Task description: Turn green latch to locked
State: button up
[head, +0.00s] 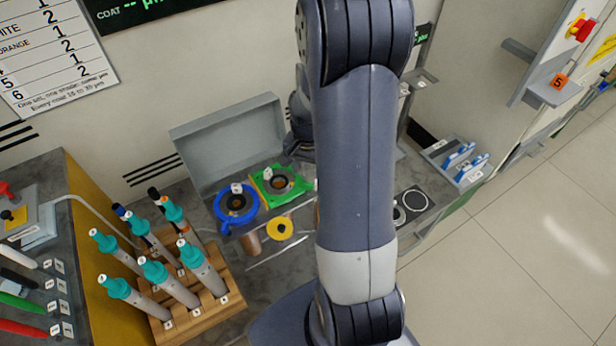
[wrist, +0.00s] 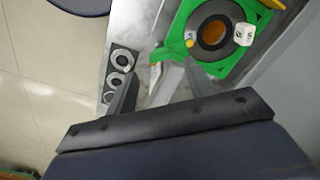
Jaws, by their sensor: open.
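The green latch (head: 279,183) is a square green plate around a dark ring with a brown centre, on the grey bench, with a white numbered tag. It also shows at the top of the wrist view (wrist: 237,69), with small yellow-orange parts. My gripper (head: 299,147) is partly hidden behind my arm in the head view, close above and behind the latch. In the wrist view my gripper (wrist: 158,72) is open, its two fingers spread just below the latch. A pale grey bar-like part lies between the fingers; I cannot tell whether they touch it.
A blue ring (head: 236,218) sits left of the latch and a yellow disc (head: 281,228) in front. A raised grey panel (head: 228,135) stands behind. A wooden rack (head: 205,316) of teal-capped rods is at front left. Round dark fittings (head: 412,200) lie right of my arm.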

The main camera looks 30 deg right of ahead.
aim_at(308, 184)
notch_tip(308, 184, up, 6)
jog(key=shift+f, duration=0.1)
jog(key=shift+f, duration=0.1)
dwell(0.3)
notch_tip(308, 184, down, 11)
jog(key=shift+r, duration=0.15)
dwell(0.4)
jog(key=shift+r, duration=0.15)
